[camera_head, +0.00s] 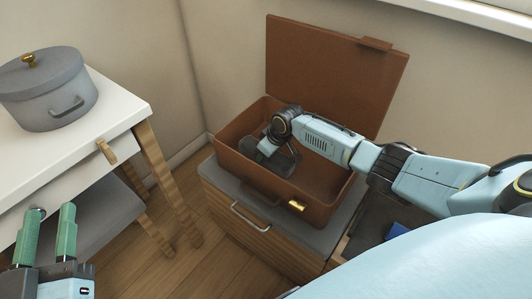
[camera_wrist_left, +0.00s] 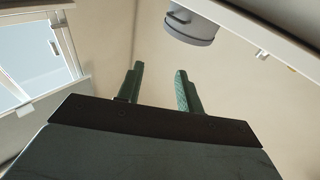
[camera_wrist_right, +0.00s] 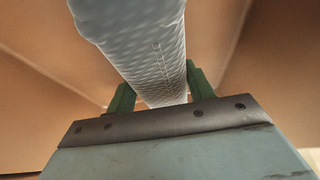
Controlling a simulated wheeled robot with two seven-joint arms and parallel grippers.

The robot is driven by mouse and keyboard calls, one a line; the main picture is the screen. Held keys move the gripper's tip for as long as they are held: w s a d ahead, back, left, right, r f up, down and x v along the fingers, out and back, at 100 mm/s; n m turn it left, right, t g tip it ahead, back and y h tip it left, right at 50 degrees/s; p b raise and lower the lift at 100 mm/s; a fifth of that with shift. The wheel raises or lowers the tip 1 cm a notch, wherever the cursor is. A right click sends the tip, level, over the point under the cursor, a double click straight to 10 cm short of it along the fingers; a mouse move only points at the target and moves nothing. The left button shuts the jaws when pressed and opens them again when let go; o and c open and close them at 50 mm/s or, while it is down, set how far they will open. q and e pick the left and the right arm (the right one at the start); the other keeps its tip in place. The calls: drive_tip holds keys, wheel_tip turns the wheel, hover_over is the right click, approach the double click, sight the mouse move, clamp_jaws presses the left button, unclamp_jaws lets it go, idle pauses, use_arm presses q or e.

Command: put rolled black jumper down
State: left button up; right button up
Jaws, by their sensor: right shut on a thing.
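The rolled jumper (camera_wrist_right: 135,45) looks grey and textured in the right wrist view, running lengthwise between the fingers of my right gripper (camera_wrist_right: 158,80), which is shut on it. In the head view the roll (camera_head: 283,163) is a dark shape low inside an open brown case (camera_head: 325,207). My right arm reaches over the case from the right, and its wrist hides part of the roll. I cannot tell whether the roll touches the case floor. My left gripper (camera_head: 49,210) is open and empty at the lower left; its parted fingers also show in the left wrist view (camera_wrist_left: 158,75).
The case's raised lid (camera_head: 335,75) stands at the back against the wall. The case sits on a grey-topped wooden cabinet (camera_head: 228,190). A white table (camera_head: 115,105) with a grey lidded pot (camera_head: 50,95) stands at the left. A dark open drawer (camera_head: 370,225) is at the right.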

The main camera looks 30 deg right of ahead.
use_arm(q)
drive_tip(key=shift+r, duration=0.15)
use_arm(e)
drive_tip(key=shift+f, duration=0.1)
drive_tip(key=o, duration=1.1)
drive_tip(key=shift+c, duration=0.2)
drive_tip(key=shift+p+v, duration=0.75)
drive_tip(key=shift+v, duration=0.5)
use_arm(q)
wheel_tip(320, 180, down, 11)
drive_tip(key=s+a+g+y+p, duration=0.2)
drive_tip(key=a+g+y, duration=0.1)
drive_tip(key=g, duration=0.4)
use_arm(e)
drive_tip(key=shift+v, duration=1.25)
use_arm(q)
drive_tip(key=s+a+f+n+g+y+p, duration=0.1)
drive_tip(key=s+a+f+g+y+p, duration=0.1)
drive_tip(key=s+a+f+g, duration=0.3)
drive_tip(key=s+f+g+p, duration=0.1)
drive_tip(key=s+f+g, duration=0.2)
drive_tip(key=s, duration=0.3)
drive_tip(key=shift+f+g, duration=0.4)
drive_tip(key=shift+g, duration=0.1)
use_arm(e)
drive_tip(key=v, duration=0.7)
